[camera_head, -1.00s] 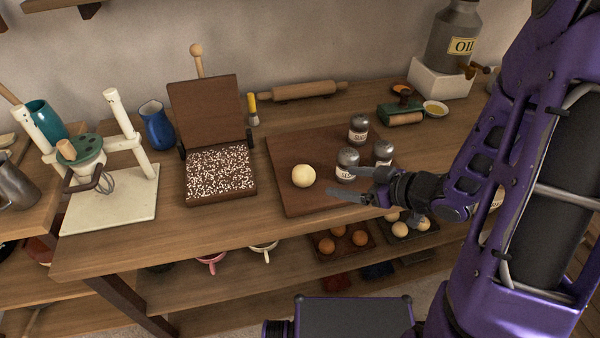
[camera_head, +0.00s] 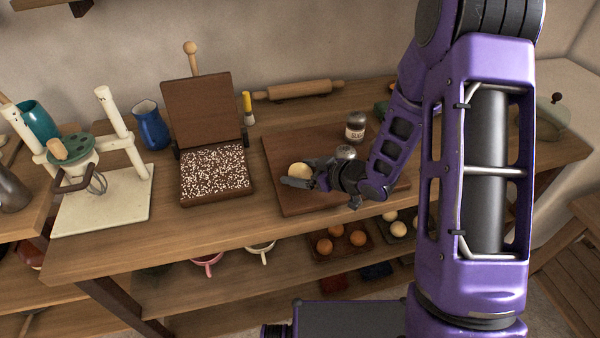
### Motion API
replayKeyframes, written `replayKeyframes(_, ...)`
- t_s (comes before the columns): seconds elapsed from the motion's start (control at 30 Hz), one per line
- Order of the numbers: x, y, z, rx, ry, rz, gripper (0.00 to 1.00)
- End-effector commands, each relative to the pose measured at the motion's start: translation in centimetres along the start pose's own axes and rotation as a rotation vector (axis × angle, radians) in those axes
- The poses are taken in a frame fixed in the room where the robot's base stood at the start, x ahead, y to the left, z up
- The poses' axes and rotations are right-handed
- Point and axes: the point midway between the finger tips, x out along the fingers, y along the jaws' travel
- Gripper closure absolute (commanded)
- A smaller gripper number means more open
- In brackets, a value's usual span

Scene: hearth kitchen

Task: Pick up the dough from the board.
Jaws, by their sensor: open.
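The dough (camera_head: 299,170) is a pale round ball on the left part of the dark wooden board (camera_head: 290,198). Its lower right side is partly hidden by my gripper (camera_head: 301,174). My gripper is open, with its fingers at the dough, one finger showing in front of it on the near side. I cannot tell whether the fingers touch the dough. The far finger is mostly hidden.
A sugar shaker (camera_head: 355,128) stands on the board behind my arm, and another shaker's metal top (camera_head: 345,152) shows just behind my gripper. An open press with a speckled plate (camera_head: 215,172) stands left of the board. A rolling pin (camera_head: 298,90) lies at the back.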

Motion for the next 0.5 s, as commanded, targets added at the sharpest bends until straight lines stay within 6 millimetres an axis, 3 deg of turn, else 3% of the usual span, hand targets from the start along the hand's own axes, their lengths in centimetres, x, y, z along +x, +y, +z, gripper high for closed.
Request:
replayKeyframes(0.27,0.32,0.04,-0.03,0.000,0.000,0.001,0.11)
replayKeyframes(0.5,0.30,0.03,-0.02,0.000,0.000,0.001,0.54)
